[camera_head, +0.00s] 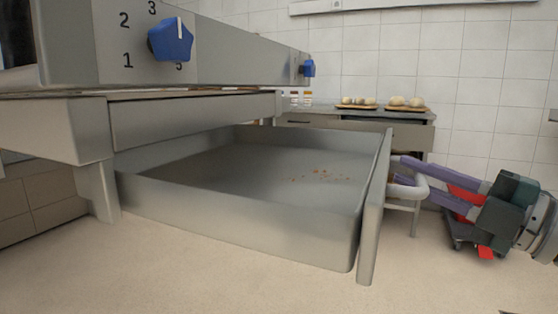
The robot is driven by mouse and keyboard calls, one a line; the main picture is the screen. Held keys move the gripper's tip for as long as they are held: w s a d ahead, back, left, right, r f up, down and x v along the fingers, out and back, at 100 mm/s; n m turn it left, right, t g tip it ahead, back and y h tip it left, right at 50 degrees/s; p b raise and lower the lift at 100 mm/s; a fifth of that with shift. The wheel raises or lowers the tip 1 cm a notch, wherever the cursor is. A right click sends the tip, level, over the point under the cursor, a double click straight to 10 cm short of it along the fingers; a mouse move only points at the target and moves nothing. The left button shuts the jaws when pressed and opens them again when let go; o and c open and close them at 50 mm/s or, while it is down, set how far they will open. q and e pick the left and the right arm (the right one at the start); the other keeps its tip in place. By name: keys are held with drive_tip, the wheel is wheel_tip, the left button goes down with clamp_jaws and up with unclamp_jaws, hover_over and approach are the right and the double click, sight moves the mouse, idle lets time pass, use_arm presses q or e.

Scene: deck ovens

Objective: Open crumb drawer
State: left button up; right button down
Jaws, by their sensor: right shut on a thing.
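The crumb drawer (250,215) is a grey metal tray pulled well out from under the oven (190,112). Brown crumbs (322,175) lie on its floor towards the front end. The contact is partly hidden behind the front panel. My left gripper is not in view.
Blue knobs (171,40) and (308,67) stick out from the oven's panel above the drawer. A counter (410,133) with buns on boards (398,105) stands behind, against a white tiled wall. The pale floor (230,275) in front is clear.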

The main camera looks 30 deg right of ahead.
drive_tip(key=shift+s+d, duration=1.2)
drive_tip(key=shift+s, duration=0.2)
drive_tip(key=c, duration=0.8)
unclamp_jaws()
drive_tip(key=shift+c, duration=0.2)
drive_tip(key=shift+s, duration=0.1)
drive_tip(key=v, duration=0.9)
drive_tip(key=shift+s+p, duration=0.4)
drive_tip(key=shift+p, duration=0.05)
drive_tip(key=shift+w, duration=0.1)
